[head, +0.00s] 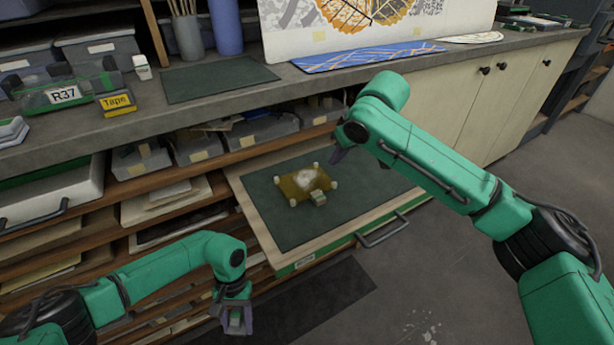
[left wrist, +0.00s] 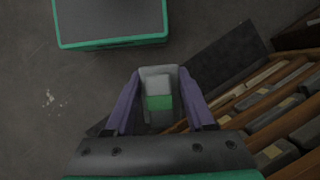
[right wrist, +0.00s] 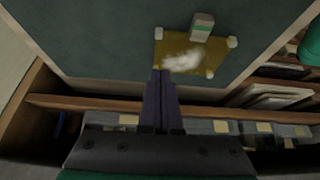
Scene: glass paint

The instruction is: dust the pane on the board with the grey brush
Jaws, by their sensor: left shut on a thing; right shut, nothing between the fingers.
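The amber pane (head: 295,188) lies on the dark green board (head: 265,213) on the pulled-out drawer, with pale knobs at its corners and a whitish patch on top. The right wrist view also shows the pane (right wrist: 167,38) and patch. A small grey block with a green band (head: 318,198) is at the pane's near edge. My left gripper (head: 236,322), low and left of the drawer, is shut on a similar grey block with a green band (left wrist: 159,88); I cannot tell which is the brush. My right gripper (head: 338,156) is shut and empty near the pane's far side.
Shelves with grey boxes (head: 265,127) stand behind the drawer, under the worktop (head: 225,108). The drawer's metal handle (head: 382,232) sticks out in front. A dark mat (head: 318,300) lies on the floor. The board around the pane is mostly bare.

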